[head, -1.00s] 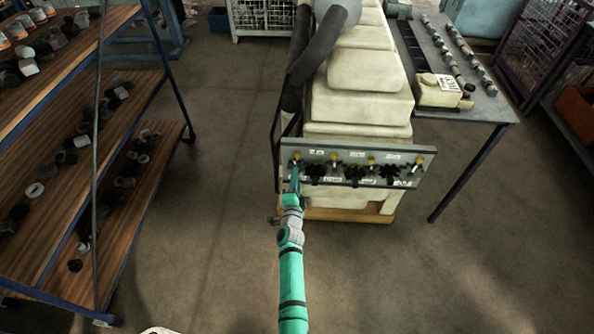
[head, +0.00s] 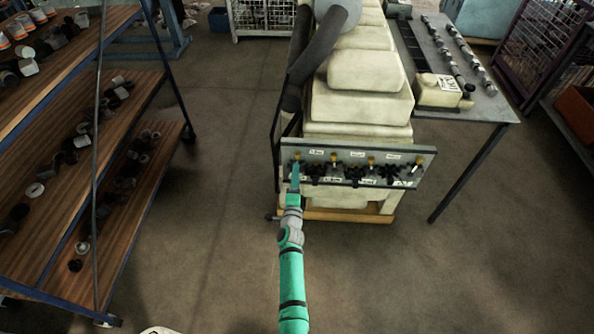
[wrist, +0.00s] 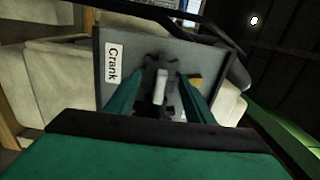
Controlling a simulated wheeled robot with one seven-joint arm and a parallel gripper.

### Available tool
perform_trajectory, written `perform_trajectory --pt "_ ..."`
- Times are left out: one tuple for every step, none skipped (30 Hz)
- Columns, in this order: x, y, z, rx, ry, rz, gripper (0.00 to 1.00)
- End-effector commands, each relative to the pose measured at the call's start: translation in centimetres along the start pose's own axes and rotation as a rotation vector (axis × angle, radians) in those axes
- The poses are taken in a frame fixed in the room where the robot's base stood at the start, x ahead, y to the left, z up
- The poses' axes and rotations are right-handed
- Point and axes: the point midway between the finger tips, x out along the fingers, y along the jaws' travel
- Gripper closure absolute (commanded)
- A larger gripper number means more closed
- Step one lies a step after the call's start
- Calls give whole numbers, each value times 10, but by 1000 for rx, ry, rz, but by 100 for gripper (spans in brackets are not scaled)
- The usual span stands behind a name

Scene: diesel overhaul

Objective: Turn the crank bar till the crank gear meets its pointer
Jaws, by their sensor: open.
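My gripper (wrist: 162,90) is open in the wrist view, with one green finger on each side of a pale grey bar (wrist: 160,88), apparently the crank bar. Behind it is a dark toothed gear (wrist: 160,66), next to a white label reading "Crank" (wrist: 113,64). A brass-coloured pointer (wrist: 195,79) shows to the right of the gear, apart from the bar. I cannot tell whether the fingers touch the bar. In the head view my gripper (head: 295,172) is at the left end of the grey panel (head: 427,163) and hides much there.
Several other dark gears (head: 355,173) and brass pointers (head: 371,160) run along the panel to the right. The pale engine block (head: 360,105) stands behind it. A shelf rack (head: 100,150) is at left, a table (head: 490,110) at right. The floor between is clear.

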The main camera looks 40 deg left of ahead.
Motion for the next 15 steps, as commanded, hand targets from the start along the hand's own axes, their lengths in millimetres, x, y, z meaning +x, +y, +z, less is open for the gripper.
perform_trajectory --pt "0 0 0 0 0 0 52" --pt "-1 0 0 0 0 0 52" --pt "-3 0 0 0 0 1 52" --pt "-5 1 0 0 0 1 52" --pt "-8 2 0 0 0 2 52" --pt "-13 2 0 0 0 2 52" --pt "-17 1 0 1 0 2 52" --pt "-21 2 0 2 1 2 52" --pt "-26 1 0 2 2 1 52" --pt "-30 1 -1 0 2 1 52" --pt "-34 1 -1 0 2 1 52" --pt "-39 1 0 0 1 1 52" --pt "-43 1 0 1 1 1 52" --pt "-47 1 0 0 1 2 52" --pt "-52 1 0 0 1 2 52"
